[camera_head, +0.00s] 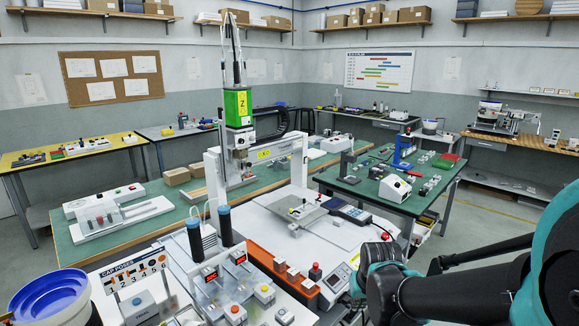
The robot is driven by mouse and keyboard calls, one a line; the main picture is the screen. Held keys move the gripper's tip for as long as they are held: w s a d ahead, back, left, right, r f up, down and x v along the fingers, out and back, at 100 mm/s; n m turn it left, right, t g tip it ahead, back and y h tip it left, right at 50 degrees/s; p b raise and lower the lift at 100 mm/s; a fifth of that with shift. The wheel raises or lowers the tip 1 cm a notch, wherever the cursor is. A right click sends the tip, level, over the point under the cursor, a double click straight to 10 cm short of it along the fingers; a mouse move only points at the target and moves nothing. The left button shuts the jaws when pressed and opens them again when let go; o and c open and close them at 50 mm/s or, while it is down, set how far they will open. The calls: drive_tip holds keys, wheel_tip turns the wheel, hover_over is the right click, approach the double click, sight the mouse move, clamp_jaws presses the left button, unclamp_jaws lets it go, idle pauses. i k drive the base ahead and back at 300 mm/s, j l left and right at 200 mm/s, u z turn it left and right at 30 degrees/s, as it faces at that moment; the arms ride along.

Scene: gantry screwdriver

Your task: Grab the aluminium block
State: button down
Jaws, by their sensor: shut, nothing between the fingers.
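Several small pale, metallic-looking blocks (293,273) stand in a row on the orange front strip of the white gantry machine, near the middle of the view. I cannot tell for sure which of them is the aluminium block. A flat silver plate (303,216) with a small fixture lies on the machine's white top.
The white gantry (258,158) with its green Z unit (238,107) rises behind the blocks. A control panel (336,277) and red button (315,271) sit right of them. Black and blue screwdriver holders (226,226) stand left. A green-topped bench (370,188) is behind.

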sight(338, 222)
drive_tip(key=i+l+z, duration=0.25)
drive_tip(key=l, duration=0.15)
drive_tip(key=i+l+z, duration=0.2)
drive_tip(key=l, duration=0.2)
drive_tip(key=i+l+u, duration=0.3)
drive_tip(key=i+l, duration=0.15)
drive_tip(key=l, duration=0.1)
